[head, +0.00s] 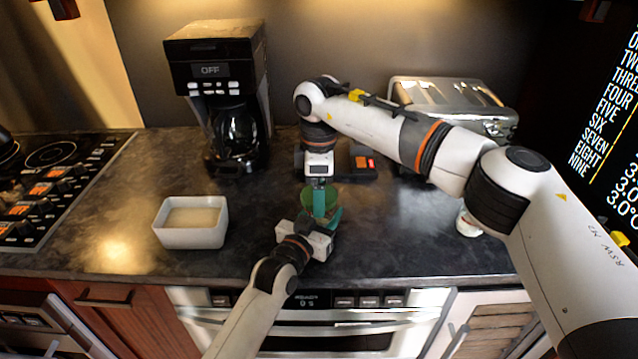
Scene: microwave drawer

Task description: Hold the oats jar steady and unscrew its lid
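A small round green object (317,204), which looks like the lidded oats jar, is on the counter at the centre of the head view. It is partly hidden between my two grippers, and its lid and body cannot be told apart. My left gripper (322,222) reaches in low from the front, with its teal fingers around the object. It seems shut on it. My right gripper (319,190) points down from above, with its fingertips at the top of the object. Whether those fingers are closed on the lid cannot be seen.
A white rectangular dish (192,236) stands to the left. A coffee maker (222,95) and a toaster (455,100) stand at the back. A white container (468,223) is at the right. A stove (50,185) is far left.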

